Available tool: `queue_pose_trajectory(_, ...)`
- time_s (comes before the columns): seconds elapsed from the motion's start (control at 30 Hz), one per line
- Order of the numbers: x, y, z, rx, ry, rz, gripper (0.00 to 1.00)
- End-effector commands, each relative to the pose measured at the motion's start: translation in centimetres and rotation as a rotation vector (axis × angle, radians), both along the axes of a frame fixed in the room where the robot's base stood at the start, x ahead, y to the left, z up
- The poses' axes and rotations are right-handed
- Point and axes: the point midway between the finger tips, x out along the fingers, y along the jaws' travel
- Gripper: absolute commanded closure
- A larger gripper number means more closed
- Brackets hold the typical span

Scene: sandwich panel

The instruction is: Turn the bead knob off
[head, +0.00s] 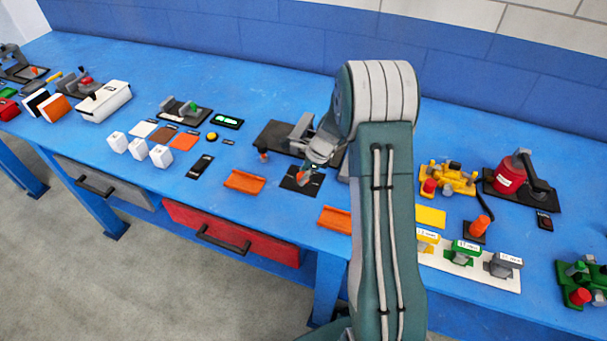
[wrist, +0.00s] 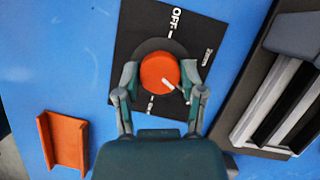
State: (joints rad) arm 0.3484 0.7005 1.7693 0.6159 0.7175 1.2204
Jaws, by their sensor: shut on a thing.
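The bead knob is a round orange knob (wrist: 159,71) with a white pointer line, on a black plate (wrist: 143,30) in the wrist view. The plate reads OFF at its top, with a second label partly hidden below the knob. The white line points to the lower right, away from OFF. My gripper (wrist: 159,80) is shut on the knob, one finger at its left side and one at its right. In the head view my gripper (head: 308,172) is over the small black plate (head: 290,184), and the knob is mostly hidden by the fingers.
An orange holder (wrist: 62,142) lies left of my gripper in the wrist view. A dark device with grey rails (wrist: 270,105) stands close on the right. In the head view another orange holder (head: 335,219) lies near the table's front edge, and a red drawer (head: 232,232) is below.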

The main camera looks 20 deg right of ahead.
Motion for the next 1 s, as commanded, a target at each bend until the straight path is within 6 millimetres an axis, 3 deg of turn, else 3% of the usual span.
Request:
queue_pose_trajectory(0.27, 0.14, -0.05, -0.14, -0.001, -0.001, 0.181, 0.96)
queue_pose_trajectory(1.0, 0.41, 0.01, -0.14, -0.003, -0.003, 0.883, 0.96)
